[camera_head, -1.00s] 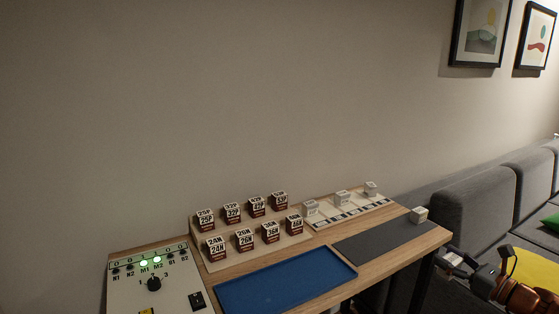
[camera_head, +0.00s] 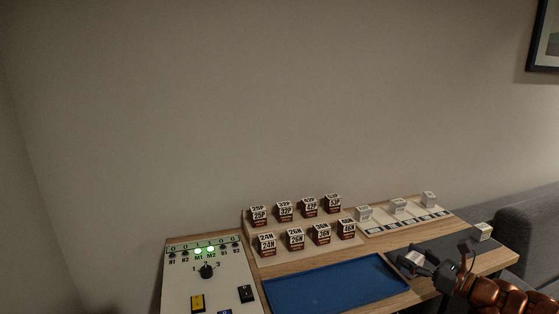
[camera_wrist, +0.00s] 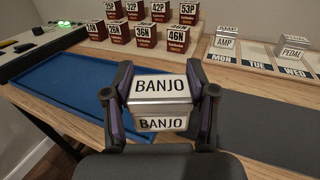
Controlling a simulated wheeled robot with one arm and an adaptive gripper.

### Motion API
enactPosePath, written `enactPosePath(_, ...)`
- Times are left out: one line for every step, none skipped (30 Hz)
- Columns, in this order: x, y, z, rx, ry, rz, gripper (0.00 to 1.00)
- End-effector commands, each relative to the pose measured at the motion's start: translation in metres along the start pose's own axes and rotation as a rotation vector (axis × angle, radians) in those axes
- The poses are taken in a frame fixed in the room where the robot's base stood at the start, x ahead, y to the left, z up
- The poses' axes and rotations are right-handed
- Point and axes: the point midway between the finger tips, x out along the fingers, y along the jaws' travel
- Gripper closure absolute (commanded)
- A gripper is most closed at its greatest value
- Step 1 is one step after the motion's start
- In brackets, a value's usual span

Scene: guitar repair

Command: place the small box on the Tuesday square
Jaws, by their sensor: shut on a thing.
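My gripper (camera_wrist: 160,88) is shut on a small white-and-silver box marked BANJO (camera_wrist: 160,112), held between both fingers. In the head view my gripper (camera_head: 422,264) holds the box (camera_head: 411,259) above the table, near the right end of the blue tray. The pale day strip (camera_head: 408,223) lies behind it. In the wrist view the Tuesday square (camera_wrist: 256,51), over the TUE label, is bare. It lies between an AMP box (camera_wrist: 225,45) at MON and a PEDAL box (camera_wrist: 292,50) at WED, ahead and right of the held box.
Several dark-red and white number boxes (camera_head: 321,234) stand on a stepped board left of the strip. A blue tray (camera_head: 335,285) lies in front. A control panel (camera_head: 205,270) stands left. Another small box (camera_head: 481,231) sits at the table's right end. A third box (camera_head: 429,199) stands farther along the strip.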

Motion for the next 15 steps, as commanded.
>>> enactPosePath(0.013,0.008,-0.001,0.001,0.0,0.024,0.8)
enactPosePath(0.019,0.013,-0.001,0.001,0.0,0.036,0.8)
enactPosePath(0.027,0.018,-0.002,0.001,0.0,0.051,0.8)
enactPosePath(0.033,0.022,-0.002,0.002,0.0,0.062,0.8)
enactPosePath(0.039,0.027,-0.003,0.003,0.0,0.073,0.8)
enactPosePath(0.048,0.033,-0.003,0.003,0.0,0.089,0.8)
enactPosePath(0.053,0.037,-0.004,0.002,0.0,0.1,0.8)
enactPosePath(0.059,0.042,-0.004,0.002,0.001,0.112,0.8)
enactPosePath(0.067,0.049,-0.005,0.002,0.001,0.127,0.8)
enactPosePath(0.073,0.054,-0.005,0.003,0.002,0.139,0.8)
enactPosePath(0.079,0.059,-0.006,0.003,0.002,0.15,0.8)
enactPosePath(0.086,0.065,-0.006,0.004,0.002,0.164,0.8)
enactPosePath(0.091,0.07,-0.007,0.004,0.003,0.176,0.8)
enactPosePath(0.096,0.075,-0.007,0.004,0.003,0.186,0.8)
enactPosePath(0.103,0.082,-0.008,0.004,0.004,0.201,0.8)
